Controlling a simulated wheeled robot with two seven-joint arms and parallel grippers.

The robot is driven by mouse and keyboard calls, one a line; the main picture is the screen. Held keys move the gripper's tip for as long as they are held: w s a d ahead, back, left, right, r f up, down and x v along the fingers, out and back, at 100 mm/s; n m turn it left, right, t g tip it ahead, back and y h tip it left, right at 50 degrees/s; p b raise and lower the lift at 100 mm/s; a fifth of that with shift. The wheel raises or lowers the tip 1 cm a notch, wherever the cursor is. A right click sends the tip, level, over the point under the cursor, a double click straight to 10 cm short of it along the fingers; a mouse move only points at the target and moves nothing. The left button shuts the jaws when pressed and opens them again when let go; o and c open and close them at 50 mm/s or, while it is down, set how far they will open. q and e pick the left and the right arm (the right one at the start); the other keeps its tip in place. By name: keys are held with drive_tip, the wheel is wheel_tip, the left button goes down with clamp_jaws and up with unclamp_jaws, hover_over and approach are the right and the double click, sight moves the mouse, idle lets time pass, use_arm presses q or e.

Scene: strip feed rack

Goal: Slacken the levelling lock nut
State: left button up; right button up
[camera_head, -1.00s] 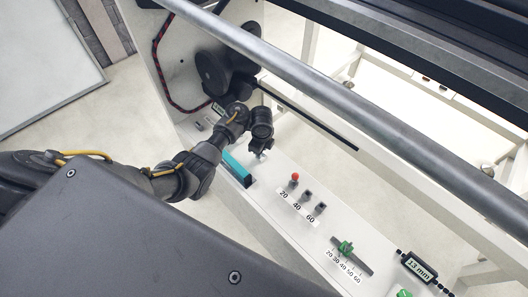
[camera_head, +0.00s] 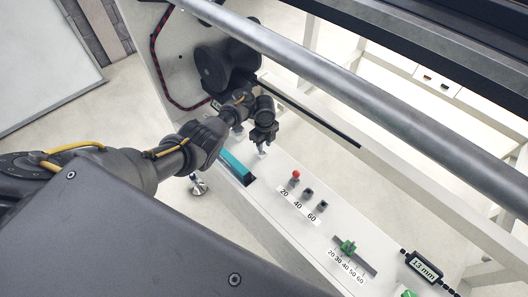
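My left gripper (camera_head: 262,143) points down over the far end of the white panel, just beyond the teal strip. Its fingers are dark and small, and I cannot tell whether they are open or shut. A small bright metal piece (camera_head: 262,152) shows right at its fingertips; I cannot tell whether they touch it. A metal levelling foot (camera_head: 199,186) stands near the floor left of the panel, below my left forearm. The lock nut cannot be made out clearly on it. My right gripper is not in view.
The white panel (camera_head: 265,215) carries a teal strip (camera_head: 237,167), a red-topped peg (camera_head: 295,176), two dark sockets, a green slider (camera_head: 347,247) and a "13 mm" display (camera_head: 423,268). A thick grey bar (camera_head: 330,85) crosses above. A dark round roller (camera_head: 225,68) stands behind the gripper.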

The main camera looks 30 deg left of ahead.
use_arm(q)
drive_tip(key=shift+f+b, duration=0.45)
drive_tip(key=shift+f, duration=1.5)
drive_tip(key=shift+c, duration=0.4)
clamp_jaws()
